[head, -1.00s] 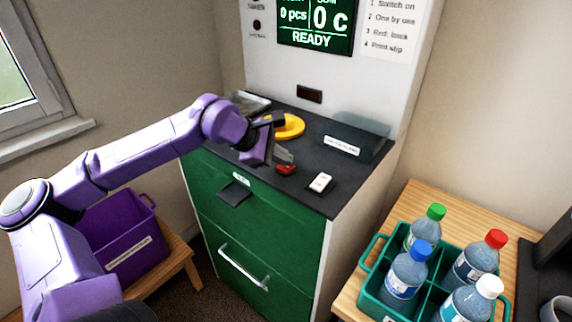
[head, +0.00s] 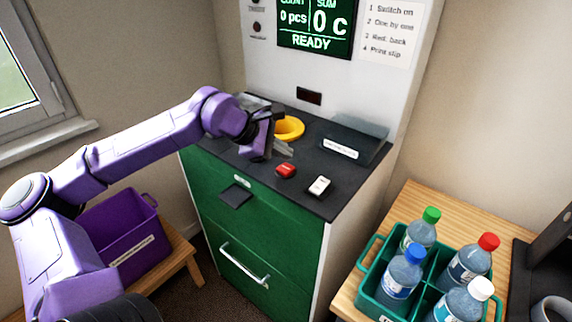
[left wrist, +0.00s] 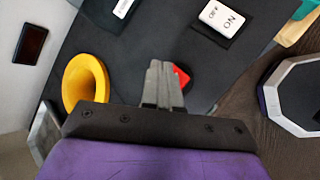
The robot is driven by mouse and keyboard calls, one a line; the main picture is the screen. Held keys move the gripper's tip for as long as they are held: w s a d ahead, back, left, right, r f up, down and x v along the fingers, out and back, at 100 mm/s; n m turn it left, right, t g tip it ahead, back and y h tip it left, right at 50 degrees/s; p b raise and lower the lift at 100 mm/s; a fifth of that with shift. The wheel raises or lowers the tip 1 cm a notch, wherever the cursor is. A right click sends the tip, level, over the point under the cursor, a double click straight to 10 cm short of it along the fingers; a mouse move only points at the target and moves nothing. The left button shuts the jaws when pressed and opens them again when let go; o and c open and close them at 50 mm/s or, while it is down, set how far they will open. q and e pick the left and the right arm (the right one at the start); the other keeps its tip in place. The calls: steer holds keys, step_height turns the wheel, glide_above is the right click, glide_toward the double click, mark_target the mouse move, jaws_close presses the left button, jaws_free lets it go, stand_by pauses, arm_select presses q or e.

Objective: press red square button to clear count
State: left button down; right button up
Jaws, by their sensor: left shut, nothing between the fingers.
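The red button (head: 286,171) sits on the dark top of the green machine, near its front edge. My left gripper (head: 284,152) is shut and empty, with its fingertips above the top, a little behind and left of the button in the head view. In the left wrist view the shut fingers (left wrist: 162,84) partly hide the red button (left wrist: 181,77), which shows just right of them. The display (head: 316,22) reads 0 pcs, 0 c and READY. My right gripper does not show.
A yellow ring-shaped funnel (head: 290,127) stands behind the gripper. A white ON/OFF switch (head: 319,186) lies right of the button. A teal crate (head: 369,290) with several bottles stands on a wooden table at right. A purple bin (head: 125,240) is at left.

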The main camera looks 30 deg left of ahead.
mark_target(283, 169)
arm_select(q)
step_height(283, 169, up, 4)
steer(key=p, duration=0.2)
steer(key=shift+r+p, duration=0.1)
steer(key=shift+p, duration=0.3)
steer(key=shift+d, duration=0.1)
stand_by(0.3)
